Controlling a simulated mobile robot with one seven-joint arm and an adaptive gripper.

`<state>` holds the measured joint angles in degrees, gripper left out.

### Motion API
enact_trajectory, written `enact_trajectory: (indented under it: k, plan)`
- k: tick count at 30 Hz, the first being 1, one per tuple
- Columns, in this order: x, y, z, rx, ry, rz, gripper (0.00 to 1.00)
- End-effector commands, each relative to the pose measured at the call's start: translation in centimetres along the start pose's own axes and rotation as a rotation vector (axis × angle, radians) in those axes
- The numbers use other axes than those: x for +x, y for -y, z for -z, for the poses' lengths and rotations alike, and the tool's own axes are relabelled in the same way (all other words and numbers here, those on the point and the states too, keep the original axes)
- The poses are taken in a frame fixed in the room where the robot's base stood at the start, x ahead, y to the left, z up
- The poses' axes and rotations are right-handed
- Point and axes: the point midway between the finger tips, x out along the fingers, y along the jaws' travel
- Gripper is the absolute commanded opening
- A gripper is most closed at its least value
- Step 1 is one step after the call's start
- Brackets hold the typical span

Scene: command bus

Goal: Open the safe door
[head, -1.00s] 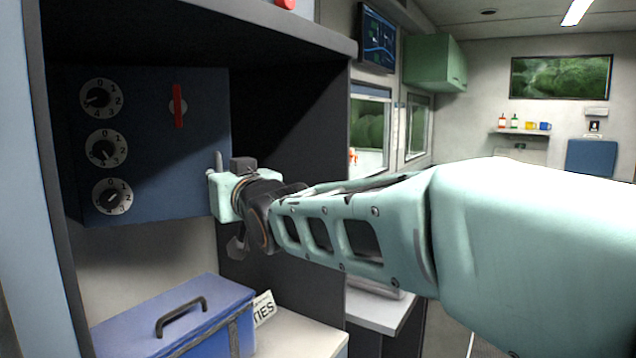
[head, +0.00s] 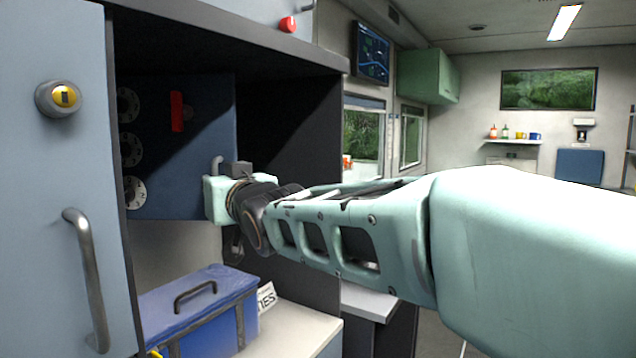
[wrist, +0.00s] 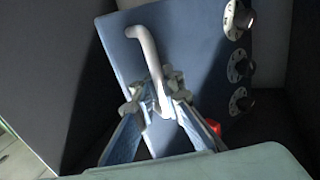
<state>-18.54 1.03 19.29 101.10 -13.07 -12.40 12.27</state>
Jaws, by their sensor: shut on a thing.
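The safe door (head: 185,185) is a dark blue panel inside the cabinet recess, with a red lever (head: 177,111) standing upright and three white dials at its left. The dials are partly hidden behind the cabinet's edge. A grey bar handle (head: 217,163) is near the door's right side. My gripper (wrist: 155,103) is shut on this handle. In the wrist view, the bent handle (wrist: 148,45) runs down between my fingers, with the blue door (wrist: 190,45) behind it. I cannot tell whether the door stands ajar.
A pale blue cabinet door (head: 60,170) with a yellow lock and a bar handle stands at the left. A blue toolbox (head: 205,310) sits on the counter below the safe, beside a white label. The dark recess wall (head: 290,130) is close to my wrist on the right.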

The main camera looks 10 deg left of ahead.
Motion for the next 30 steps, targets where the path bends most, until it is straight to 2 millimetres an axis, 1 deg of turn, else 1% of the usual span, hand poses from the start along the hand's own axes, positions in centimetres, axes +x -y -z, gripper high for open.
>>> enact_trajectory:
  k: [1,14,15,16,30]
  plan:
    - [0.00,-0.25,-0.06,-0.003,0.002,-0.004,0.00]
    - [0.00,-0.33,-0.10,-0.002,0.002,-0.005,0.00]
    - [0.00,-0.34,-0.10,-0.002,0.002,-0.006,0.12]
    - [0.00,-0.34,-0.11,-0.002,0.002,-0.006,0.15]
    - [-0.02,-0.17,-0.01,0.000,0.001,-0.002,0.15]
